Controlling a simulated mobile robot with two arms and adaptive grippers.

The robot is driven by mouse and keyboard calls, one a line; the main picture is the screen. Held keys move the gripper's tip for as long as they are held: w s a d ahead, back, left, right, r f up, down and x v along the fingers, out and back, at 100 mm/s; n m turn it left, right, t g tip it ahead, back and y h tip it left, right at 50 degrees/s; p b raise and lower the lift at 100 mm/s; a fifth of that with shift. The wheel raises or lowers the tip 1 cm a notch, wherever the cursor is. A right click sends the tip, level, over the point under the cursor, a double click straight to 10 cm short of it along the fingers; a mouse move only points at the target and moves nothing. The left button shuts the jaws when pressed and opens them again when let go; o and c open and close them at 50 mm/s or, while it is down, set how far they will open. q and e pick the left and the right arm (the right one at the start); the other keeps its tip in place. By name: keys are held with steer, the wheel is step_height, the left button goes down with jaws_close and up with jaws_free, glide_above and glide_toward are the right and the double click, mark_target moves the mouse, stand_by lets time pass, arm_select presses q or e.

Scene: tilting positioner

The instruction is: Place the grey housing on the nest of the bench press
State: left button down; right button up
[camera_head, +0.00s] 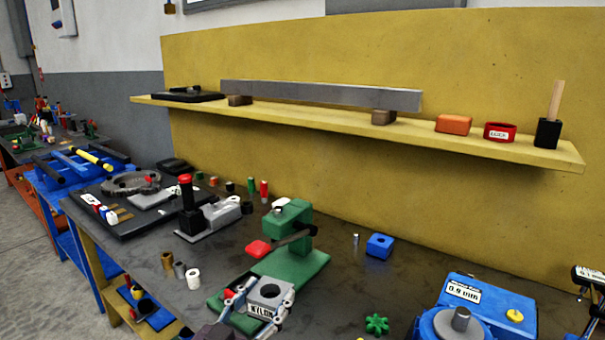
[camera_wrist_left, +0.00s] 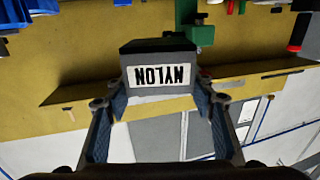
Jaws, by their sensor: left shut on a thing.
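The grey housing (camera_head: 268,290) is a block with a round hole in its top and a NYLON label on its side. My left gripper (camera_head: 260,304) is shut on it, one finger at each side. In the left wrist view the housing (camera_wrist_left: 158,60) sits between the fingertips (camera_wrist_left: 160,108), its label upside down. The bench press (camera_head: 292,225) is green with a red-ended lever. The housing overlaps the front part of its green base (camera_head: 297,264) in the head view; the gap beneath cannot be told. The nest is not visible, perhaps behind the housing. My right gripper is not in view.
A black-and-grey toggle device with a red knob (camera_head: 185,180) stands left of the press, with small cylinders (camera_head: 193,278) in front of it. A blue block (camera_head: 379,246), a green star knob (camera_head: 377,324) and a blue machine (camera_head: 490,300) are to the right. A yellow shelf (camera_head: 330,122) runs behind.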

mark_target(249, 305)
arm_select(q)
steer(key=s+a+f+n+t+y, duration=0.1)
steer(key=s+a+f+n+y, duration=0.1)
steer(key=s+a+y, duration=0.3)
steer(key=s+a+f+n+t+y, duration=0.1)
steer(key=s+a+f+n+y, duration=0.15)
steer(key=s+a, duration=0.45)
steer(key=w+d+r+m+h, duration=0.1)
steer(key=w+d, duration=0.1)
steer(key=w, duration=0.1)
steer(key=w+d+r+m+h, duration=0.1)
steer(key=w+d+h, duration=0.1)
steer(key=w+d, duration=0.1)
steer(key=w+d+r+m+g+h, duration=0.1)
steer(key=w+d+h, duration=0.1)
steer(key=w+d, duration=0.1)
steer(key=shift+w, duration=0.15)
steer(key=w+d+r+m+g+h, duration=0.3)
steer(key=w+d+r+h, duration=0.3)
steer(key=d, duration=0.4)
steer(key=shift+w+r+m, duration=0.15)
steer(key=shift+r+m, duration=0.4)
steer(key=shift+r, duration=0.15)
